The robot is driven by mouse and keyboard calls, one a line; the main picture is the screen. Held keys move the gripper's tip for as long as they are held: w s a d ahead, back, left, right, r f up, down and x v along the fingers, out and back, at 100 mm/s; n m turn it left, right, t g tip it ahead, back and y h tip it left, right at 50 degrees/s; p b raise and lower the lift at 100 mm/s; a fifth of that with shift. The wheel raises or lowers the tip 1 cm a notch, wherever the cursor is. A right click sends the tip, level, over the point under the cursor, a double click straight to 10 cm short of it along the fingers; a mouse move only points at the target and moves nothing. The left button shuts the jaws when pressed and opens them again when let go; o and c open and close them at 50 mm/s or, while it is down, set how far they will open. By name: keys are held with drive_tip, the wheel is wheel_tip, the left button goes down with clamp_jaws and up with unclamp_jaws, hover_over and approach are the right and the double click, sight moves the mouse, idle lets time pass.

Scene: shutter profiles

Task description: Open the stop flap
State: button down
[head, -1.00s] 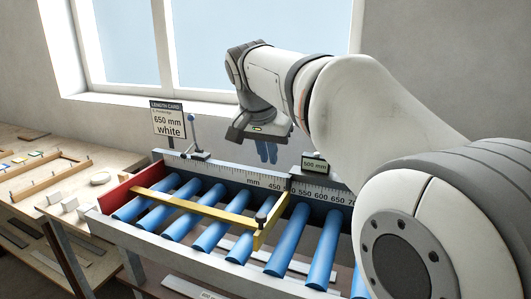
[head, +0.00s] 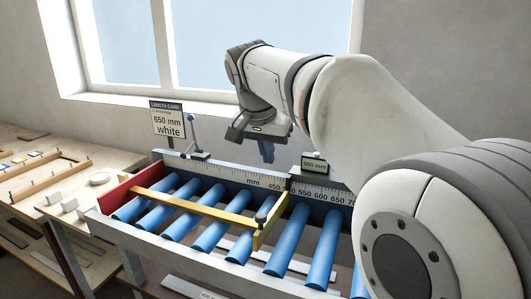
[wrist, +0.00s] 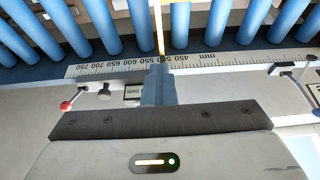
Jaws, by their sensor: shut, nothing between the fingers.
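The stop flap appears to be the yellow plate (head: 271,222) standing across the blue rollers near the 500 mm mark, with a black knob (head: 261,219) by it. A long yellow bar (head: 190,206) runs from it to the red end plate (head: 125,191). In the wrist view a narrow yellow strip (wrist: 160,28) lies just beyond my fingertips. My gripper (head: 267,153) is shut and empty, pointing down above the back ruler edge; its closed fingers also show in the wrist view (wrist: 158,80). I cannot tell whether they touch anything.
The ruler (head: 230,174) runs along the back of the roller track. A small 500 mm display (head: 315,165) and a lever (head: 195,138) stand behind it. A length card (head: 168,118) reads 650 mm white. A wooden bench (head: 60,175) with pieces is at left.

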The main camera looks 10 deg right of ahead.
drive_tip(key=c, duration=1.2)
unclamp_jaws()
drive_tip(key=v, duration=0.7)
drive_tip(key=shift+r, duration=0.4)
drive_tip(key=shift+s, duration=0.1)
